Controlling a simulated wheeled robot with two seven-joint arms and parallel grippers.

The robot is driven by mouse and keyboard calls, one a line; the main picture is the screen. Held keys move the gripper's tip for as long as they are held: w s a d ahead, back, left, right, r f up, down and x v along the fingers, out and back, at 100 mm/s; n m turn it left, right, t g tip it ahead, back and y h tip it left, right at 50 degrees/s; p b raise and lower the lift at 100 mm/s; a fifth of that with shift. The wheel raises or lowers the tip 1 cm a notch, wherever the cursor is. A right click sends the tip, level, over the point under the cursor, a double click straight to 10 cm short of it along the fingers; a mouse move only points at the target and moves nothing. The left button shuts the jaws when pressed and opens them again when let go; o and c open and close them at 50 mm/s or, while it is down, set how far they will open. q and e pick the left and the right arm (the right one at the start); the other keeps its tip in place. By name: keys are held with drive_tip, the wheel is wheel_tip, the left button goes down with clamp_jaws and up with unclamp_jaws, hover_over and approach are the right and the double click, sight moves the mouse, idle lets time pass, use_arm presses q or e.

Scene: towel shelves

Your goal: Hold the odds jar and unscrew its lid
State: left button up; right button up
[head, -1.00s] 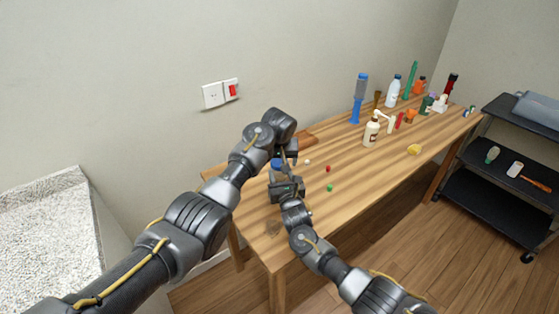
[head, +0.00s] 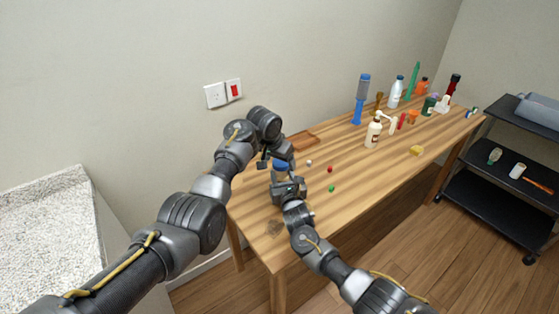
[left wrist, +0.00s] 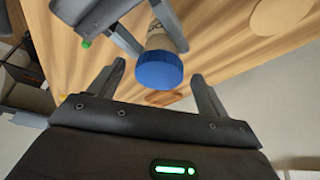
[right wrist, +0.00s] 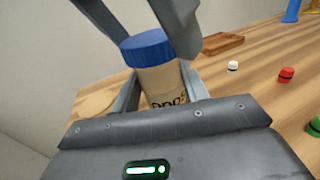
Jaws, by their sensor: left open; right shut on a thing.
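The odds jar (right wrist: 163,82) is a tan cylinder with dark lettering, standing roughly upright with its blue lid (right wrist: 148,47) on top. My right gripper (right wrist: 160,95) is shut on the jar's body, below the lid. The lid also shows in the left wrist view (left wrist: 158,70) and in the head view (head: 281,165). My left gripper (left wrist: 157,90) is open, its fingers spread wide to either side of the lid and apart from it in its own view. In the head view, my left gripper (head: 276,154) is above the jar, partly covering it.
Small white (right wrist: 233,66), red (right wrist: 286,74) and green (right wrist: 314,125) pieces lie on the wooden table (head: 350,165) right of the jar. A brown tray (right wrist: 216,44) lies behind. Several bottles, including a cream pump bottle (head: 373,132), stand farther along.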

use_arm(q)
drive_tip(key=shift+w+a+m+g+h, duration=0.15)
drive_tip(key=shift+m+g+h, duration=0.3)
drive_tip(key=shift+m, duration=1.05)
drive_tip(key=shift+r+m, duration=0.1)
drive_tip(key=shift+m, duration=0.5)
drive_tip(key=shift+w+m+g+h, duration=0.1)
drive_tip(key=shift+m+g+h, duration=0.3)
drive_tip(key=shift+m, duration=0.5)
drive_tip(key=shift+a, duration=0.1)
drive_tip(key=c, duration=1.2)
drive_tip(key=shift+n+t+y, duration=0.35)
drive_tip(key=shift+n+t, duration=0.1)
drive_tip(key=shift+n, duration=1.05)
